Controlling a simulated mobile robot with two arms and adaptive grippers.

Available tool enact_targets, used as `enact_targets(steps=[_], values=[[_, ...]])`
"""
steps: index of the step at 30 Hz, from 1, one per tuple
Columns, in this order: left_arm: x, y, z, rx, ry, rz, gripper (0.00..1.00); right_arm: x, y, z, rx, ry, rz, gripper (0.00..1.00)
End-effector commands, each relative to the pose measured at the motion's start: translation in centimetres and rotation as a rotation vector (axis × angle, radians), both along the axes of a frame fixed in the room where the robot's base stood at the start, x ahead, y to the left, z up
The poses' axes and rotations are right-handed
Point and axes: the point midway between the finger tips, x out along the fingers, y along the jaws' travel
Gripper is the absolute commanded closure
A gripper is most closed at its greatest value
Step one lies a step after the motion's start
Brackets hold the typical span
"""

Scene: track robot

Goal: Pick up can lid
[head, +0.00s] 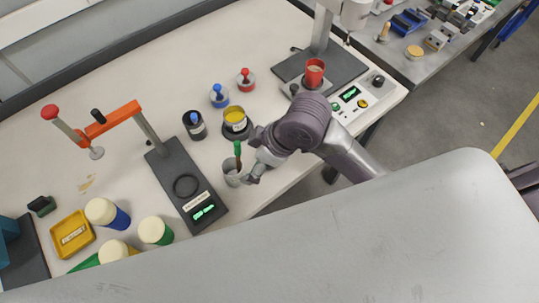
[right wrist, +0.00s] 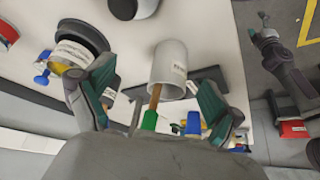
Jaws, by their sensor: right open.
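Two small lid-like pieces with knobs lie on the bench in the head view: a blue-knobbed one (head: 219,96) and a red-knobbed one (head: 245,80). I cannot tell which is the can lid. A can with a yellow top (head: 235,117) stands in front of them on a dark round base; a dark can with a blue knob (head: 194,124) stands to its left. My right gripper (head: 252,163) is open beside a grey cup (head: 231,174) holding a green-handled brush (head: 238,150). In the right wrist view the cup (right wrist: 170,65) shows between the open fingers (right wrist: 155,105).
A black press stand with an orange arm (head: 113,118) is left of the cup. Several cream-topped bottles (head: 156,230) and a yellow tray (head: 72,234) stand at lower left. A red cup (head: 314,72) sits on a device at the right. The bench's back left is clear.

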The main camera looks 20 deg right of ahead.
Motion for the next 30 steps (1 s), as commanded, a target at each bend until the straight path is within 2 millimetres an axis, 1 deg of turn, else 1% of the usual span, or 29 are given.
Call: enact_targets(steps=[1, 5, 9, 15, 18, 20, 23, 30], values=[[0.0, 0.0, 0.0, 0.0, 0.0, 0.0, 0.27, 0.9, 0.2, 1.0, -0.032, -0.022, 0.091, 0.08], [0.0, 0.0, 0.0, 0.0, 0.001, 0.0, 0.27, 1.8, 0.0, 2.8, -0.124, -0.028, 0.315, 0.08], [0.0, 0.0, -0.1, 0.0, 0.0, -0.001, 0.27, 2.7, -1.9, 4.6, -0.237, -0.002, 0.499, 0.08], [0.0, 0.1, -0.1, 0.002, 0.0, -0.001, 0.27, 3.6, -5.0, 6.9, -0.346, 0.054, 0.631, 0.08], [0.0, 0.2, -0.1, 0.003, -0.001, -0.002, 0.27, 3.7, -5.7, 7.5, -0.365, 0.072, 0.657, 0.08], [0.0, 0.3, -0.1, 0.003, -0.001, -0.002, 0.27, 3.7, -5.9, 7.4, -0.372, 0.079, 0.663, 0.08], [0.0, 0.3, -0.1, 0.004, -0.001, -0.002, 0.27, 3.6, -5.9, 6.3, -0.372, 0.086, 0.667, 0.08], [0.1, 0.3, 0.0, 0.004, -0.001, -0.002, 0.27, 3.4, -5.3, 1.7, -0.37, 0.085, 0.667, 0.08]])
